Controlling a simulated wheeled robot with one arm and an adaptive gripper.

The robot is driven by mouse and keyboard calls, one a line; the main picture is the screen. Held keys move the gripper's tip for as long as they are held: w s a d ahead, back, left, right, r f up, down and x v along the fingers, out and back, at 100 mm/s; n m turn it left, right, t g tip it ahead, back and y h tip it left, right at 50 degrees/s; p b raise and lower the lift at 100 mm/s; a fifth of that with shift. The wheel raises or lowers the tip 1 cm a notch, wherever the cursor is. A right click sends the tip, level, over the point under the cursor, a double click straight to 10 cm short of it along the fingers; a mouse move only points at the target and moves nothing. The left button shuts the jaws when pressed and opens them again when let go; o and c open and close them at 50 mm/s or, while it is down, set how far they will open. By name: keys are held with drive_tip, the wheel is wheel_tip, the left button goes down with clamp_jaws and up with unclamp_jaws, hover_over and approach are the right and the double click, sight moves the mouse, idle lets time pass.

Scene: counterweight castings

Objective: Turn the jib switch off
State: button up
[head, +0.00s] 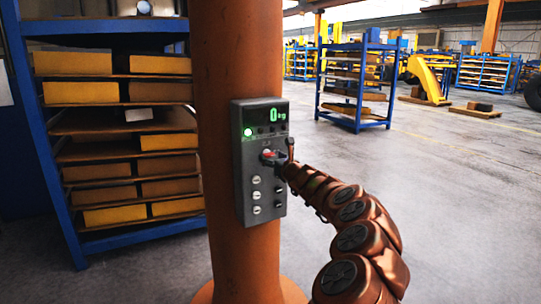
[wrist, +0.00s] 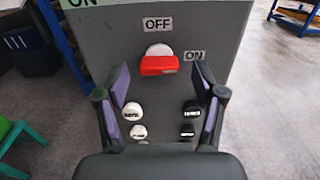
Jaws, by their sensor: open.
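The jib switch is a red handle on a round white base (wrist: 158,65), on the front of a grey control box (head: 242,185). The handle lies horizontal in the wrist view, with an OFF label (wrist: 158,24) above it and an ON label (wrist: 195,55) to its right. In the head view the red switch (head: 267,152) is partly hidden by my gripper (head: 274,158). In the wrist view my gripper (wrist: 162,82) is open, its two purple-lined fingers either side of the handle's line. The handle appears just beyond the fingertips; contact cannot be told.
The box is fixed to an orange column (head: 240,50). Its display (head: 278,114) reads 0 kg and a green lamp (head: 248,132) is lit. White knobs (wrist: 132,110) and black knobs (wrist: 195,107) sit below the switch.

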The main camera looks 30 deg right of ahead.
drive_tip(key=shift+w, duration=0.8)
drive_tip(key=c, duration=1.1)
drive_tip(key=shift+c, duration=0.2)
